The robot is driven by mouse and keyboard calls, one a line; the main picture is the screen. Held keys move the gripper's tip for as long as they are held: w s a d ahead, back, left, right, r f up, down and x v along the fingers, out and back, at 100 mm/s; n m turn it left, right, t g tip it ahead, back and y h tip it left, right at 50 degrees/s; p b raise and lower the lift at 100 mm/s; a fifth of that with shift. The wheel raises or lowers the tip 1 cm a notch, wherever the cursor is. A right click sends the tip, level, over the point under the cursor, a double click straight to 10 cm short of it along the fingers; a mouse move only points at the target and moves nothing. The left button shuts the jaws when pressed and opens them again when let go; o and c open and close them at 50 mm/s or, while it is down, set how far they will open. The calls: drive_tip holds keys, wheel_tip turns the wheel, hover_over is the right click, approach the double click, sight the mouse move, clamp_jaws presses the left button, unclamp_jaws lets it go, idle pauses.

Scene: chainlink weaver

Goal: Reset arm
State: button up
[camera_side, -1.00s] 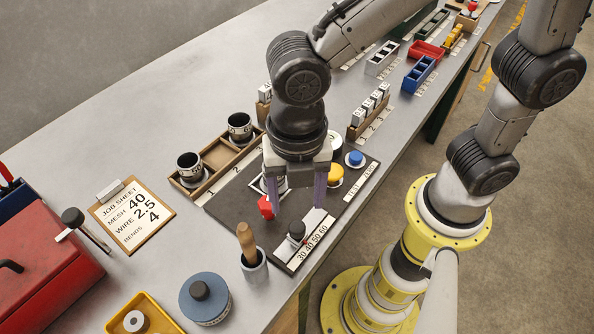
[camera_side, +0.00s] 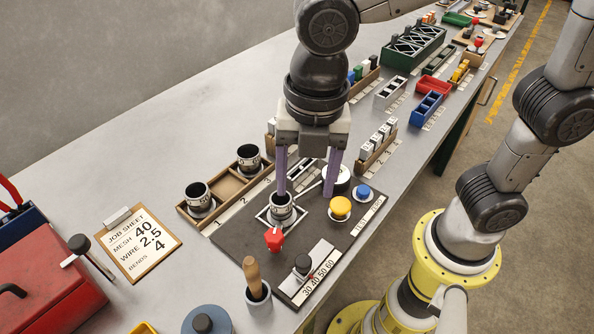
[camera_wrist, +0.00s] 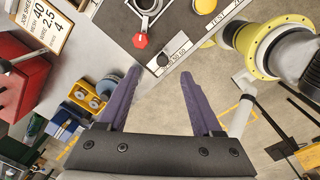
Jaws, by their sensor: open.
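My gripper (camera_side: 307,193) is open, with two purple fingers pointing down and nothing between them. In the side view it is in front of the dark panel (camera_side: 232,240), above a spool seated in a square frame (camera_side: 281,208). The fingers also show apart and empty in the wrist view (camera_wrist: 160,85). The panel carries a red knob (camera_side: 273,239), a yellow button (camera_side: 341,207), a blue button (camera_side: 363,192) and a black slider knob (camera_side: 302,264) by a scale marked 30 to 60.
A wooden tray (camera_side: 226,184) holds two dark cups. A wooden-handled tool stands in a grey cup (camera_side: 258,297) at the front edge. A job sheet clipboard (camera_side: 138,244) and red toolbox (camera_side: 42,280) lie left. Racks and bins, including a blue bin (camera_side: 426,107), line the back right.

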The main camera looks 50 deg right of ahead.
drive_tip(key=s+d+r+m+t, duration=0.1)
drive_tip(key=d+r+m+t, duration=0.25)
drive_tip(key=d+m, duration=0.9)
drive_tip(key=s+d+f+m+t, duration=0.1)
drive_tip(key=s+d+m, duration=0.4)
drive_tip(key=m, duration=0.8)
drive_tip(key=d+f, duration=0.1)
drive_tip(key=d, duration=0.2)
drive_tip(key=shift+f+t, duration=0.35)
drive_tip(key=shift+f, duration=0.05)
